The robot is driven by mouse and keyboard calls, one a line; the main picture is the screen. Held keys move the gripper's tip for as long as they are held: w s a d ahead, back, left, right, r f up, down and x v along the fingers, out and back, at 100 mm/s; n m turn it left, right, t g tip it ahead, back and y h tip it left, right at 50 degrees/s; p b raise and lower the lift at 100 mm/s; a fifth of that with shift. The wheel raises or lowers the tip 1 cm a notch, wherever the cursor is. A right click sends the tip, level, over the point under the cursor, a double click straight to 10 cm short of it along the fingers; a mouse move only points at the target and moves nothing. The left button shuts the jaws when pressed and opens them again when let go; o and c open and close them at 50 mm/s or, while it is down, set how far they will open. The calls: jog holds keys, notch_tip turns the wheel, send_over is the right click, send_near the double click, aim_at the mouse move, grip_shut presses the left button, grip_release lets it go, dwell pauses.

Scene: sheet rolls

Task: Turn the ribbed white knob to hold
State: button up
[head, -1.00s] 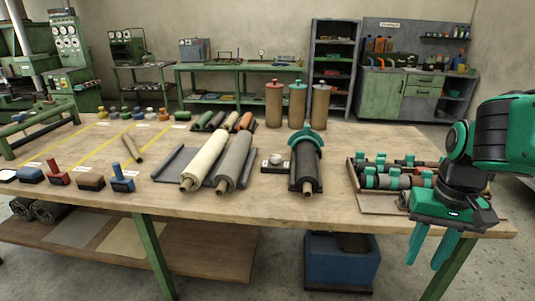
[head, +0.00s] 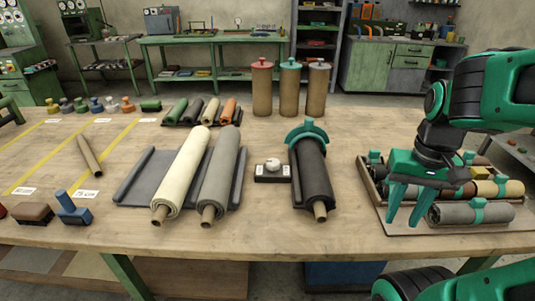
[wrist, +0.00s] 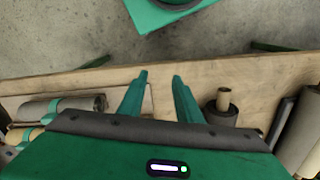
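The white knob (head: 272,164) sits on a small dark box (head: 258,177) with pale labels at its sides, in the middle of the table in the head view. Its ribs and the label wording are too small to make out. My gripper (head: 403,222) is to the right of the knob and nearer the table's front edge, pointing down, fingers apart and empty. In the wrist view the gripper (wrist: 160,77) also shows two spread fingers with nothing between them. The knob is not clearly visible in the wrist view.
A black roll (head: 316,187) under a green curved piece (head: 306,134) stands between knob and gripper. A cream roll (head: 183,175) and grey roll (head: 220,175) lie left of the knob. A tray (head: 398,230) of strapped rolls lies beside my gripper. Bare table lies in front of the knob.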

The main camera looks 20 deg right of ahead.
jog(key=shift+w+d, duration=0.1)
jog(key=o, duration=0.4)
jog(key=shift+o, duration=1)
jog(key=shift+s+r, duration=0.25)
jog(key=shift+r, duration=0.2)
jog(key=w+r+n, duration=0.2)
jog(key=w+n, duration=0.4)
jog(key=w, duration=0.3)
jog(key=n, duration=2.4)
send_over(273, 161)
notch_tip(273, 161, down, 2)
notch_tip(273, 161, down, 10)
jog(key=shift+r, duration=0.1)
